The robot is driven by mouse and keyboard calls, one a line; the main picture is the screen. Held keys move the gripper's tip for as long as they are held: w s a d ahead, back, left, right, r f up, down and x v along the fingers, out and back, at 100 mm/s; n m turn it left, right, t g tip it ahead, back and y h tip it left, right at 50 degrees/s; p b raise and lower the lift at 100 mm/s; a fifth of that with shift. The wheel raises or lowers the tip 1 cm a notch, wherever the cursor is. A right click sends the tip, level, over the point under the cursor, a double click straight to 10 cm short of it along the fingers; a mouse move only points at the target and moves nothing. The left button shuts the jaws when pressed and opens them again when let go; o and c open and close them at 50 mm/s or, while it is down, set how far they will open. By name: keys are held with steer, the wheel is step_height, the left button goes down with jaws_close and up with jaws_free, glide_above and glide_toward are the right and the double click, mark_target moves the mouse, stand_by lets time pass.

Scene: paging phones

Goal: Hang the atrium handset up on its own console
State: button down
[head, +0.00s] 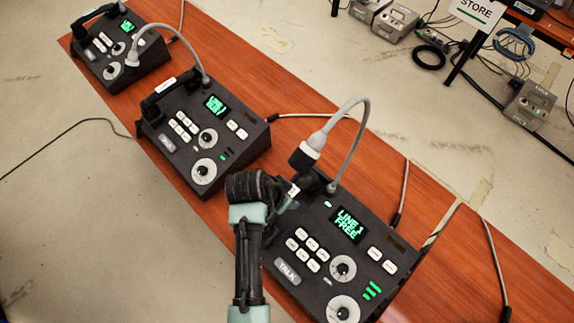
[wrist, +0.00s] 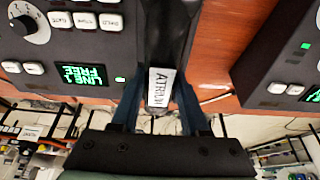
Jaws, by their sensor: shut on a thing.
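My gripper (head: 289,192) is at the upper left edge of the nearest console (head: 318,273). In the wrist view my gripper (wrist: 158,112) has its fingers on both sides of a black handset (wrist: 172,35) with a white ATRIUM label. In the head view the handset is mostly hidden behind my gripper, with its label (head: 293,190) just showing. The handset lies along the side of the console whose green screen reads LINE 1 FREE. I cannot tell whether it touches the cradle.
A gooseneck microphone (head: 314,142) arches close above my gripper. The middle console (head: 238,148) and the far console (head: 147,70) each have a dark handset along their left side. Bare wooden desk (head: 196,214) shows between the near and middle consoles.

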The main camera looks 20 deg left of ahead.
steer(key=shift+f, duration=1.1)
steer(key=shift+c, duration=2)
jaws_free()
steer(key=shift+f, duration=0.15)
steer(key=shift+r, duration=0.4)
steer(key=v, duration=1.1)
steer(key=shift+s+r, duration=0.15)
steer(key=shift+r, duration=0.15)
